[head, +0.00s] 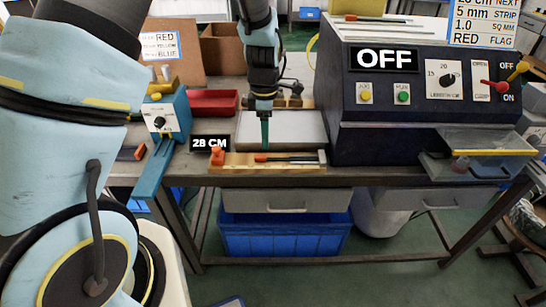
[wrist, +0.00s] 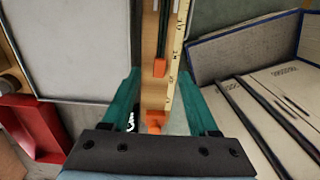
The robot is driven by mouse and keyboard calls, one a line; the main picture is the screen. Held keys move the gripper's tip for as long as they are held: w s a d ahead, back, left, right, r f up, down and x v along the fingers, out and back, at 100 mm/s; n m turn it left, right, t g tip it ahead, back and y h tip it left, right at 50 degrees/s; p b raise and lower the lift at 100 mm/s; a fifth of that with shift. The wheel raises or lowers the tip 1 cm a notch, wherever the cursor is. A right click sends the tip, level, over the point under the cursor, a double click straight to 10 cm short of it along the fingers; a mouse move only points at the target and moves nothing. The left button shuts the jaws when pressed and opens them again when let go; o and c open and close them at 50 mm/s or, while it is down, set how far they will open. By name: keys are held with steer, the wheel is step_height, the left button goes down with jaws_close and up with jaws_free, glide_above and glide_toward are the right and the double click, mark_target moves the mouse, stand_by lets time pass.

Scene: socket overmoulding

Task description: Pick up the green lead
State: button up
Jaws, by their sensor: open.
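A lead with an orange end and a dark, greenish wire (head: 290,158) lies along the wooden gauge board (head: 235,168) at the table's front. In the wrist view, its orange end (wrist: 160,67) and dark wire (wrist: 164,30) run away up the picture beside a ruler strip. My gripper (head: 265,143) points down just above and behind the board, near the lead's orange end. Its teal fingers are apart in the wrist view (wrist: 160,85), with the board between them in the picture and nothing held. The exact wire colour is hard to tell.
An orange stop (wrist: 155,118) sits at the board's left end. A grey tray (head: 310,128) lies behind the board. A dark machine marked OFF (head: 385,100) stands at right, a blue device (head: 165,115) at left, and a red bin (head: 212,102) further back.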

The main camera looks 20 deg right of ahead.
mark_target(265, 156)
steer(key=shift+a+f+p, duration=0.1)
steer(key=shift+f+p, duration=1.15)
steer(key=shift+f, duration=2.1)
jaws_close()
